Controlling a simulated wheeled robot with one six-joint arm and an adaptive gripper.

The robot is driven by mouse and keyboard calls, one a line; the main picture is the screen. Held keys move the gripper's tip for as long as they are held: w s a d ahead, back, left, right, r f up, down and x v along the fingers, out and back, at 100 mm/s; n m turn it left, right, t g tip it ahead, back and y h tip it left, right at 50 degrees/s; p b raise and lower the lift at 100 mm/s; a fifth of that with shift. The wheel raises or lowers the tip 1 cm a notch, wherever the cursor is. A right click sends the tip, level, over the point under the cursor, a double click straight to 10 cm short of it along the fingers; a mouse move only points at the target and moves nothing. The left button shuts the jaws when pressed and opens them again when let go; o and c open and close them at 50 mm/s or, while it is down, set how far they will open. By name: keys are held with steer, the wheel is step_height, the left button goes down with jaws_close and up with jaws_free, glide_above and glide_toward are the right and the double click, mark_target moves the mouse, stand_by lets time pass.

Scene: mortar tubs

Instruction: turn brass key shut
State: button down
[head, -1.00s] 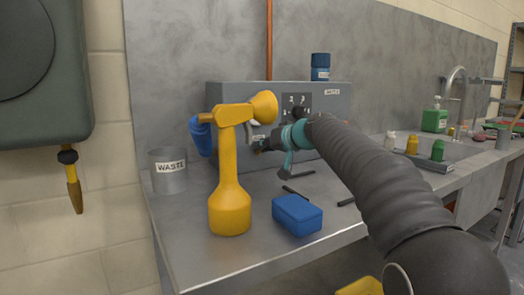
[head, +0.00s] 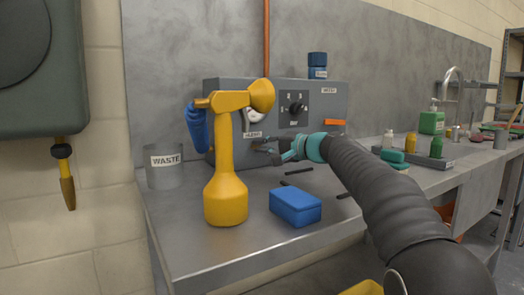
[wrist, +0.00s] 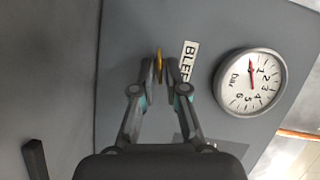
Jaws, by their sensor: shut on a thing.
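In the head view my gripper (head: 262,147) is at the front of the grey box (head: 318,92), just below the white label. The key is too small and covered to make out there.
A yellow spray bottle (head: 226,195) stands left of my gripper, partly in front of the box. A blue block (head: 296,206), a WASTE can (head: 164,170) and dark rods (head: 298,171) are on the bench. A black selector knob (head: 296,108) is right of my gripper.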

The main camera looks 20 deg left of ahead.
steer(key=shift+f+m+y+b, duration=0.15)
steer(key=shift+m+y+b, duration=0.45)
steer(key=shift+m, duration=0.6)
steer(key=c, duration=1.2)
jaws_free()
steer(key=shift+w, duration=0.1)
steer(key=shift+c, duration=0.2)
steer(key=v, duration=1.2)
